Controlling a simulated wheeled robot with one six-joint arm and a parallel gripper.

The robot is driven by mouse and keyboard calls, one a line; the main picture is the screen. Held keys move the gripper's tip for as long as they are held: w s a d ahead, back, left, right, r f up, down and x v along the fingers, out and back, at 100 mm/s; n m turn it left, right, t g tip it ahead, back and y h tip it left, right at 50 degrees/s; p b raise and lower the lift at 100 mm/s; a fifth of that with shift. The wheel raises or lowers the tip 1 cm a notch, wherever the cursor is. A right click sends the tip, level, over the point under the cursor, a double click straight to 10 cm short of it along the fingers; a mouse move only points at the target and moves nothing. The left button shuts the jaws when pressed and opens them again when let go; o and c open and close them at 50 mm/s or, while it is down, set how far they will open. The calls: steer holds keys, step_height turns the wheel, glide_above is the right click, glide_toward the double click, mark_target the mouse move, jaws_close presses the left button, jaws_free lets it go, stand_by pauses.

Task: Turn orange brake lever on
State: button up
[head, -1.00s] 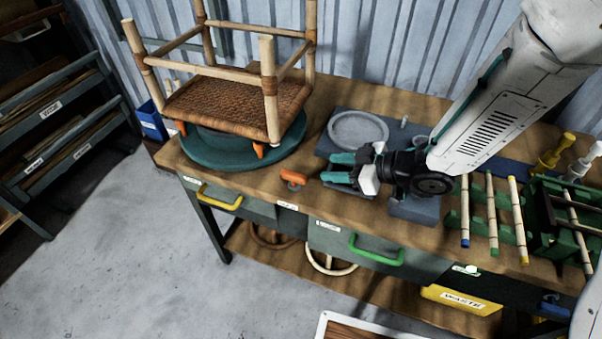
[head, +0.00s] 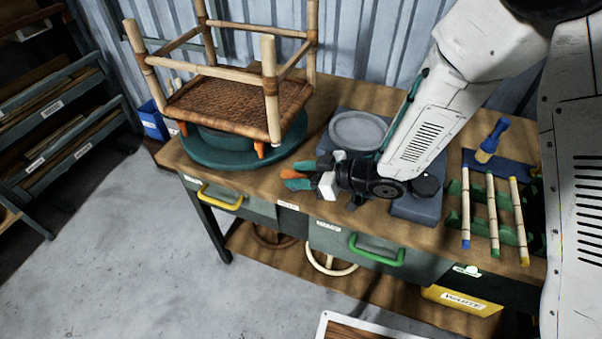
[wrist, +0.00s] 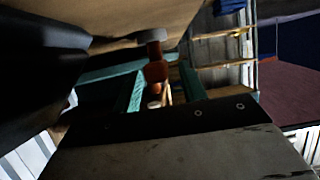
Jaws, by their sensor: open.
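The small orange brake lever (head: 287,173) is by the front edge of the workbench, close to the green turntable. In the head view it is partly hidden by my gripper (head: 296,176). My gripper is open, with its teal fingers at the lever. In the wrist view the orange lever (wrist: 156,73) shows between the two fingers of my gripper (wrist: 163,88), below a grey knob-like part (wrist: 152,36). I cannot tell whether either finger touches the lever.
An upturned rattan stool (head: 235,98) stands on the green turntable (head: 200,155) left of my gripper. A grey round plate (head: 359,130) lies behind my gripper. Rattan poles (head: 492,215) lie in a rack at the right. Drawers with yellow and green handles are below the bench edge.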

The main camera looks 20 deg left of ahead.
jaws_close()
steer(key=shift+m+t, duration=0.3)
steer(key=m+t+h, duration=0.1)
steer(key=m+t, duration=0.1)
steer(key=s+m+t, duration=0.1)
steer(key=m+t, duration=0.1)
steer(key=shift+a+t+h, duration=0.15)
steer(key=shift+t+h, duration=0.15)
steer(key=shift+h, duration=0.1)
steer(key=m+t+h, duration=0.1)
steer(key=m+t, duration=0.1)
steer(key=m+t+h, duration=0.2)
steer(key=shift+s+a+m, duration=0.2)
steer(key=shift+m, duration=0.2)
steer(key=m+t+h, duration=0.1)
steer(key=m+h, duration=0.2)
steer(key=m+t+h, duration=0.1)
steer(key=shift+a+t+h, duration=0.3)
steer(key=shift+h, duration=0.1)
steer(key=m+h, duration=0.4)
steer(key=shift+a+t+h, duration=0.2)
steer(key=shift+t+h, duration=0.1)
steer(key=shift+h, duration=0.1)
steer(key=shift+m, duration=0.4)
